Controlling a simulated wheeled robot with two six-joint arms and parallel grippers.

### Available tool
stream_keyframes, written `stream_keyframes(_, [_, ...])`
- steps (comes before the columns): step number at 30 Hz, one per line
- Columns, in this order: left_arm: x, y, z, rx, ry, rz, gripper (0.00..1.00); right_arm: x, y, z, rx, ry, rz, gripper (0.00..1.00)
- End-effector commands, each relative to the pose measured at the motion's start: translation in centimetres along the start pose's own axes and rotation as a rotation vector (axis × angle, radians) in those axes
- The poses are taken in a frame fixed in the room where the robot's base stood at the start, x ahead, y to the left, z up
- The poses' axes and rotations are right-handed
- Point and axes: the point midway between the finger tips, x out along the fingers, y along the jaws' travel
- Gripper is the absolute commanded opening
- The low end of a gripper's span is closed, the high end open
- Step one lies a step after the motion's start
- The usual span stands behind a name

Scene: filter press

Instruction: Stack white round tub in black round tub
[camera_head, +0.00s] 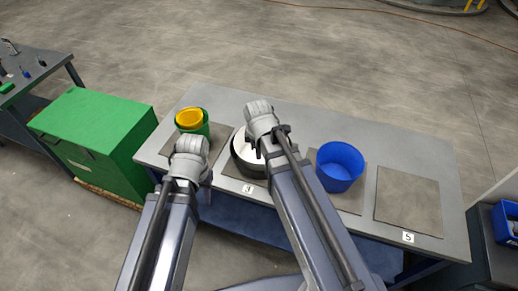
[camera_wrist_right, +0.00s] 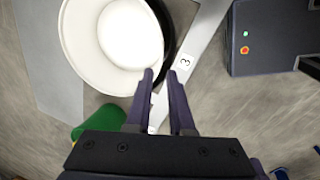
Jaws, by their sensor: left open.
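In the head view, the white tub (camera_head: 243,143) and black tub (camera_head: 242,166) stand on the table, partly hidden by my right arm. My right gripper (camera_wrist_right: 160,73) has its fingers apart, with the tips at the tubs' edge near the label 3. It also shows over the tubs in the head view (camera_head: 262,148). My left gripper (camera_head: 189,165) is left of the tubs, its fingers mostly hidden; it is open.
A green tub with a yellow tub (camera_head: 189,118) in it stands at the left of the grey table (camera_head: 300,119). A blue tub (camera_head: 339,166) stands right of the black tub. The square mat (camera_head: 408,198) labelled 5 is empty. A green box (camera_head: 95,135) stands beyond the table's left end.

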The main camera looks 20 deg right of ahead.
Motion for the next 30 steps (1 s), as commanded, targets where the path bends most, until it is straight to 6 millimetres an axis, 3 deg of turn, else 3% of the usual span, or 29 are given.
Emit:
stream_keyframes(5, [-0.3,0.0,0.0,0.0,0.0,0.0,0.46,-0.3,-0.1,-0.1,0.005,0.0,-0.002,0.21])
stream_keyframes(8, [-0.2,0.0,0.0,0.0,0.0,0.0,0.46,-0.4,-1.4,-0.7,0.067,-0.005,-0.017,0.21])
stream_keyframes(15, [-0.2,0.0,0.0,0.0,0.0,0.0,0.46,-1.6,-8.3,-3.5,0.472,-0.072,-0.099,0.21])
stream_keyframes(21, [-0.2,0.0,0.0,0.0,0.0,0.0,0.46,-2.5,-12.8,-4.6,0.767,-0.152,-0.128,0.21])
stream_keyframes(25, [-0.2,0.0,0.0,0.0,0.0,0.0,0.46,-2.9,-14.2,-4.9,0.87,-0.183,-0.13,0.21])
stream_keyframes(30, [-0.2,0.0,0.0,0.0,0.0,0.0,0.46,-2.9,-14.5,-4.9,0.906,-0.194,-0.13,0.21])
